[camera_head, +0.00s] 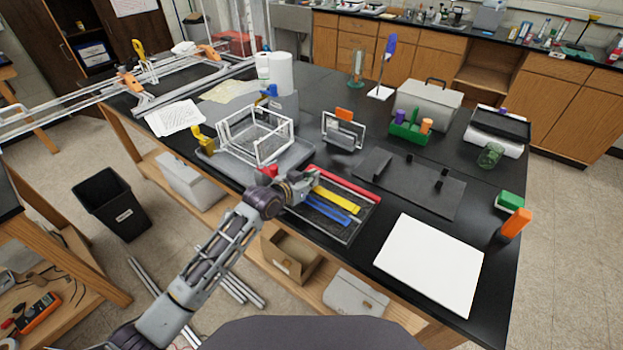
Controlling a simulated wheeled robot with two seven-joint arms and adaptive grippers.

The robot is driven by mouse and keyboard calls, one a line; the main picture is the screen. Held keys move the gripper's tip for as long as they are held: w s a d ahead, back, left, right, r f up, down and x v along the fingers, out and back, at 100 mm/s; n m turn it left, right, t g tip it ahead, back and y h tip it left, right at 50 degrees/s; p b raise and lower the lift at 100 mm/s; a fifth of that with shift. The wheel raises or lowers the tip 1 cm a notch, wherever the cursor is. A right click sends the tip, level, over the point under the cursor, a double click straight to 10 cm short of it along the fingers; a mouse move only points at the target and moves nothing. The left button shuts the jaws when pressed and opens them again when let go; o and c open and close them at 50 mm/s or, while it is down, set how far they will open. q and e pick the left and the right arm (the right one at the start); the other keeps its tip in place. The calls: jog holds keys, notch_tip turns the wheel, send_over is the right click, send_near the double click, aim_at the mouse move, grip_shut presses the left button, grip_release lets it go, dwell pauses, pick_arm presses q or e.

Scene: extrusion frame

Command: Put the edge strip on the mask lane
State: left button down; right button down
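A dark tray (362,222) near the table's front edge holds long narrow strips side by side: a red one (348,186), a yellow one (337,198) and blue ones (330,210). I cannot tell by sight which is the edge strip. No lane is clearly marked as the mask lane; a dark flat mat (420,192) with small black blocks lies right of the tray. My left gripper (308,182) is over the tray's left end, close to the strips' ends. Its fingers are too small to tell open from shut. My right gripper is out of view.
A white wire frame (257,135) stands in a grey tray (215,158) left of the gripper. A white board (430,262) lies at front right. A green holder (409,132), grey case (430,104) and orange-topped item (343,130) stand behind the mat.

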pick_arm(q)
jog(key=c, duration=1.7)
grip_release()
jog(key=shift+o, duration=0.3)
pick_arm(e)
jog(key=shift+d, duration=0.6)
pick_arm(q)
jog(key=shift+r, duration=0.1)
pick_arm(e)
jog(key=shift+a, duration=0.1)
